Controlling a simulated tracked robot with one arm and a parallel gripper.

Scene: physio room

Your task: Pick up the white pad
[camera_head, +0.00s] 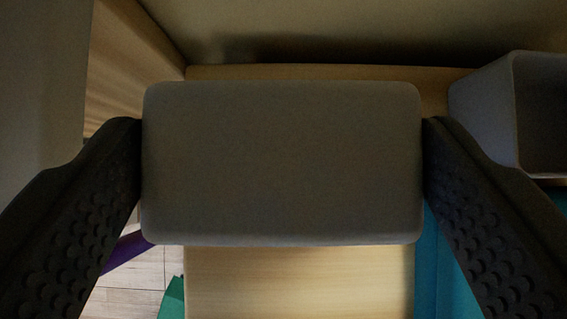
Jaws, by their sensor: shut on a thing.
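The white pad (282,165) looks grey in the dim light. It is a rounded rectangular block that fills the middle of the head camera view. My gripper (282,175) is shut on the pad, with one dark textured finger against its left side and the other against its right side. The pad hides what lies directly behind it. I cannot tell whether it touches the wooden surface below.
A pale wooden surface (300,285) lies behind the pad. A grey open bin (485,110) stands at the right. A teal item (428,265) is at the lower right. Purple (128,249) and green (174,300) items show at the lower left by the plank floor (130,290).

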